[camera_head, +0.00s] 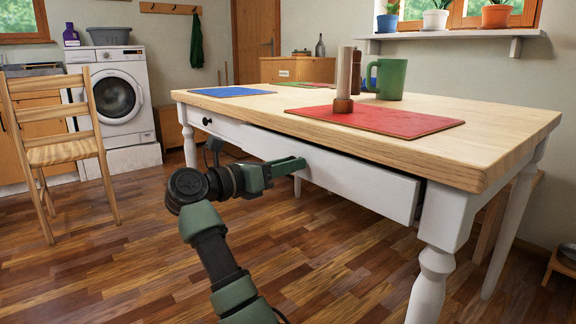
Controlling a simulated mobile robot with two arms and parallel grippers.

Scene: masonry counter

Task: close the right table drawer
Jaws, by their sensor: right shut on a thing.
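The white wooden table (447,212) has two drawers under its top. The right table drawer (370,186) stands a little way out from the table frame, with a dark gap above it and at its right end. My right gripper (300,166) is at the front of this drawer, shut on its knob, which the fingers hide. The left drawer (225,128) looks flush with the frame, and its black knob (207,121) shows. My left gripper is not in view.
On the tabletop are a red mat (400,122), a blue mat (232,91), a green mug (391,78) and a wooden holder (344,104). A wooden chair (62,153) stands at the left. The floor in front of the table is clear around my arm.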

